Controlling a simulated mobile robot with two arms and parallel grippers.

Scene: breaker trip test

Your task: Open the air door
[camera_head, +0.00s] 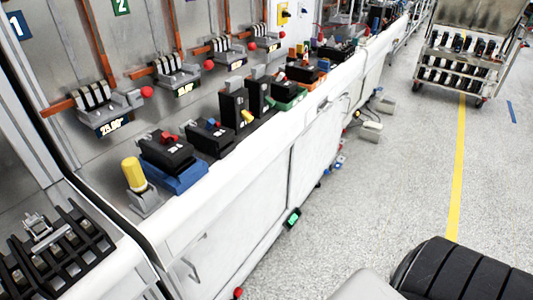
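No door marked as the air door can be made out. The white bench front has a panel (205,248) with a small grey handle (193,262) at lower left. Farther along, another front panel (318,150) also looks shut. Neither of my grippers shows in this view. A black ribbed part with a pale piece beside it at the bottom right looks like part of my own arm; no fingers show on it.
The bench carries a yellow-topped post (133,174), a black breaker on a blue base (172,165) and several more breakers. A black rack (58,250) lies at lower left. A wheeled cart (468,55) stands at the back right. The grey floor (400,190) between is mostly clear.

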